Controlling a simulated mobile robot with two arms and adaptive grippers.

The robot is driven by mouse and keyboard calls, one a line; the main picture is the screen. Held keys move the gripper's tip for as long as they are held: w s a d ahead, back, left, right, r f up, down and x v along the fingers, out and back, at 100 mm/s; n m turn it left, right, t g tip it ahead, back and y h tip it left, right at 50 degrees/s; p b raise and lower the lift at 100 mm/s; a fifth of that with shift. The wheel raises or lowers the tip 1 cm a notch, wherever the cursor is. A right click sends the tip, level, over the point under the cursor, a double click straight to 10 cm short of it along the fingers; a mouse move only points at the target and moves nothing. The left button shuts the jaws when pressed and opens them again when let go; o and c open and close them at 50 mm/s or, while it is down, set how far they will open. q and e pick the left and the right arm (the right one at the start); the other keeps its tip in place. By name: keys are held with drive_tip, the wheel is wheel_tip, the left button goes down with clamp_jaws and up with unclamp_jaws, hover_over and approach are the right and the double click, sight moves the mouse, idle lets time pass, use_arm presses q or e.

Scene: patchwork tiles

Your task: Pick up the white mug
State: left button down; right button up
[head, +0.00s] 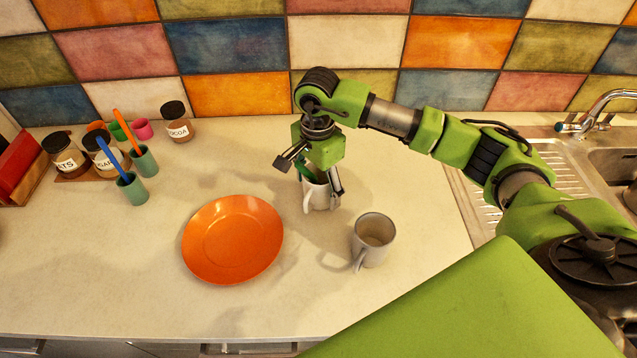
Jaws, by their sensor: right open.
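The white mug (316,197) stands upright on the counter, right of and behind the orange plate, its handle toward the front left. My right gripper (311,179) is directly above it, pointing down, with its fingers spread. One finger is out to the left above the rim, and the other reaches down along the mug's right side. Whether that finger touches the mug, I cannot tell. The gripper hides part of the rim and opening, where something green shows. A second, greyer mug (376,232) stands in front and to the right. My left gripper is not in view.
An orange plate (233,240) lies left of the mugs. Labelled jars, including the cocoa jar (179,124), and small green cups (132,189) stand at the back left. The sink (610,165) is at the right. The front left counter is clear.

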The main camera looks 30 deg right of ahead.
drive_tip(key=shift+f, duration=0.35)
drive_tip(key=c, duration=1.5)
drive_tip(key=shift+w+r, duration=0.1)
